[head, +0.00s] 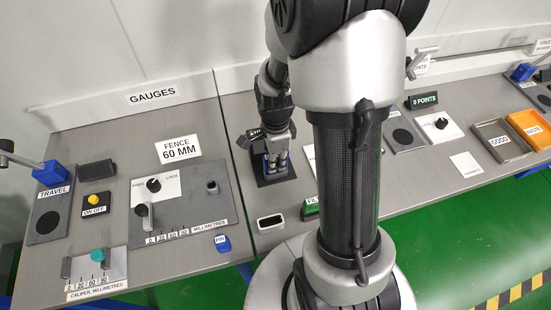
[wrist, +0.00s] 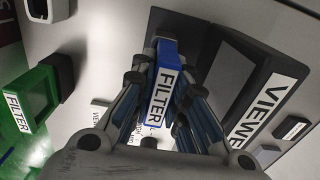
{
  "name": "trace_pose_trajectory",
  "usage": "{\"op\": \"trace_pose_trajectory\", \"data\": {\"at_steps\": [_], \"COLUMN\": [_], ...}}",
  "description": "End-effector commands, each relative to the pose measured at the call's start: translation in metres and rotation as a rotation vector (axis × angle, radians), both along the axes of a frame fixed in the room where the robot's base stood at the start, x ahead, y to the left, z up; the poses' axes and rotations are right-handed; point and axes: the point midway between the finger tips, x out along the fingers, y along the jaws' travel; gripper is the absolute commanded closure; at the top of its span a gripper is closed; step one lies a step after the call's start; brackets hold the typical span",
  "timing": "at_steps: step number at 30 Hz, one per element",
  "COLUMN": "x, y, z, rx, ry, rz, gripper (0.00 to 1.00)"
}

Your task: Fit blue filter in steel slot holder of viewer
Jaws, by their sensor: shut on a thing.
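The blue filter (wrist: 165,62), with a white FILTER label, is between the fingers of my gripper (wrist: 161,84) in the wrist view. My gripper is shut on it. The viewer (wrist: 258,82) is dark, with its label facing the camera, just right of the filter. A dark plate lies behind the filter's far end; I cannot tell whether they touch. In the head view my gripper (head: 278,160) points down over the viewer's black base (head: 272,178). The fingers hide most of the viewer there. I cannot make out the steel slot holder clearly.
A green filter piece (wrist: 40,95) stands at the left in the wrist view, near a small pale frame with a dark opening (wrist: 48,8). That frame also shows in the head view (head: 270,221). The gauges bench (head: 190,110) is at left, trays (head: 500,140) at far right.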

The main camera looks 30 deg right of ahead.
Motion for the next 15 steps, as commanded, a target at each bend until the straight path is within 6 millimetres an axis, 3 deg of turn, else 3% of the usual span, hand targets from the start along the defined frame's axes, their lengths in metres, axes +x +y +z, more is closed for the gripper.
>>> {"op": "trace_pose_trajectory", "data": {"at_steps": [7,8,15], "x": [-0.0002,-0.0001,-0.0001], "y": [0.0001,0.0,0.0], "z": [-0.0073,-0.0072,-0.0061], "rx": [0.0,0.0,0.0], "ry": [0.001,0.0,0.0], "rz": [0.0,0.0,0.0], "gripper": [1.0,0.85,0.69]}}
